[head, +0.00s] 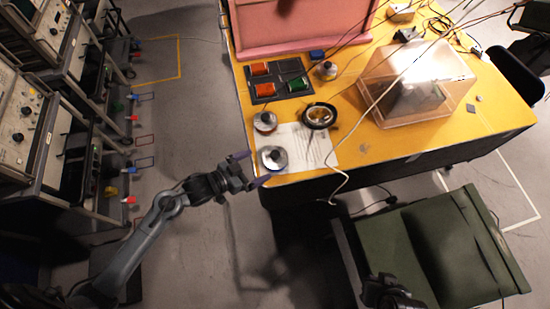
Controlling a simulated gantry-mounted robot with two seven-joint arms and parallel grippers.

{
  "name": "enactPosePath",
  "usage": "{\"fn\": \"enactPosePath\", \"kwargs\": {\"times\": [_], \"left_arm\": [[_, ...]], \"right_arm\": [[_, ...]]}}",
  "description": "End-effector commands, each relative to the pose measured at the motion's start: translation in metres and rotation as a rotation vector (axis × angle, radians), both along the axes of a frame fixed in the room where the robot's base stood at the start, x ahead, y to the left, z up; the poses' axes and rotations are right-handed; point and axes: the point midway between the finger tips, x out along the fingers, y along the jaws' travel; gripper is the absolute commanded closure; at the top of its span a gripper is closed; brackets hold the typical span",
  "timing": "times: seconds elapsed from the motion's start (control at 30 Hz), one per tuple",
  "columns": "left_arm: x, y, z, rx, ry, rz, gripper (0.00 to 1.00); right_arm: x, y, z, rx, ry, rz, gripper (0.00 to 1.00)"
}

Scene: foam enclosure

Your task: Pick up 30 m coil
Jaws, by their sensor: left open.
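My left gripper (251,168) is open and empty at the table's near left corner. Its purple fingertips point toward a round grey coil-like disc with a dark centre (273,158). One fingertip appears close to the disc; I cannot tell if they touch. A similar disc (265,122) lies just behind it, and another (328,69) stands farther back. A black ring with a gold centre (319,115) lies to the right. No label is readable, so I cannot tell which one is the 30 m coil. My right gripper (388,291) shows only as a dark shape at the bottom edge.
A paper sheet (318,150) lies on the yellow table (352,150). A dark tray (290,68) holds red and green blocks. A clear box (410,90) and loose cables are at the right. A green chair (395,245) stands in front; equipment racks (30,120) line the left.

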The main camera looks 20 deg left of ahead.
Motion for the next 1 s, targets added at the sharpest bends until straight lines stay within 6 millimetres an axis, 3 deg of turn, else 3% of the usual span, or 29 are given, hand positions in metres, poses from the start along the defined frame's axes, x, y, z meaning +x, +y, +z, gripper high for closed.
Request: {"fn": "enactPosePath", "kwargs": {"times": [0.2,0.47,0.8,1.0], "left_arm": [[0.023,-0.015,-0.01,-0.002,-0.001,0.0,0.0],[0.034,-0.022,-0.015,0.0,0.0,0.0,0.0],[0.064,-0.043,-0.03,0.001,0.0,0.002,0.0],[0.069,-0.046,-0.033,0.002,0.0,0.001,0.0]], "right_arm": [[0.001,0.001,-0.001,0.004,-0.003,-0.003,1.0],[0.001,0.001,0.0,0.005,-0.003,-0.003,1.0],[0.001,0.001,0.0,0.004,-0.005,-0.002,1.0],[0.001,0.0,0.0,0.001,-0.004,-0.001,1.0]]}}
